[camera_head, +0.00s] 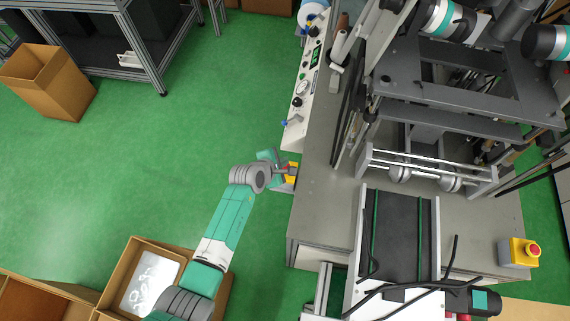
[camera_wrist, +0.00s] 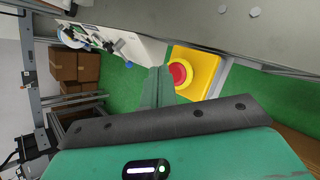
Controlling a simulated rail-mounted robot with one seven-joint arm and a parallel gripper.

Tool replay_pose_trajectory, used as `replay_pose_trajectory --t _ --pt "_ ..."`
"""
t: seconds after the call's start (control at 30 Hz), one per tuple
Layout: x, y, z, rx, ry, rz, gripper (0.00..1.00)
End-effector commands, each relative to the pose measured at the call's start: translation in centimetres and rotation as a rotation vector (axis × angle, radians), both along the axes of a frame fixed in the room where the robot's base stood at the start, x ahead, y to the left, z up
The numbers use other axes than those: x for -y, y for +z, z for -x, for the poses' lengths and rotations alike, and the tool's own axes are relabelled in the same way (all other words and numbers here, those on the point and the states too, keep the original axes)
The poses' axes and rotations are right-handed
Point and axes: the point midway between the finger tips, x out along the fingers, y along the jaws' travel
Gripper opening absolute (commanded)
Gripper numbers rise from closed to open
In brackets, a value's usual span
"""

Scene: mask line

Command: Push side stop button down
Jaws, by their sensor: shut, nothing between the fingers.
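The side stop button is a red round cap (camera_wrist: 178,73) on a yellow box (camera_wrist: 203,71), seen in the wrist view just right of the fingertips. In the head view the yellow box (camera_head: 291,179) shows as a small patch at the side of the grey machine table, mostly hidden by my gripper. My gripper (camera_wrist: 159,72) is shut and empty. Its fingertips overlap the left edge of the yellow box in the wrist view, beside the red cap. I cannot tell whether they touch it. In the head view my gripper (camera_head: 283,169) is at the table's left edge.
A second yellow box with a red button (camera_head: 525,251) stands on the table's right side. A white control panel (camera_head: 301,95) runs along the table's left edge. A conveyor (camera_head: 400,235) is at the front. An open carton (camera_head: 135,248) stands by my arm.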

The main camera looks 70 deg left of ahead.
Motion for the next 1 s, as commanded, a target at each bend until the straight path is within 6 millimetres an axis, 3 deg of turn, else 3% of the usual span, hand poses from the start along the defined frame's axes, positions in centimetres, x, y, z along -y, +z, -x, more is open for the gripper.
replay_pose_trajectory --t 1.0 --pt "0.0 -1.2 0.0 0.000 0.000 0.000 0.00"
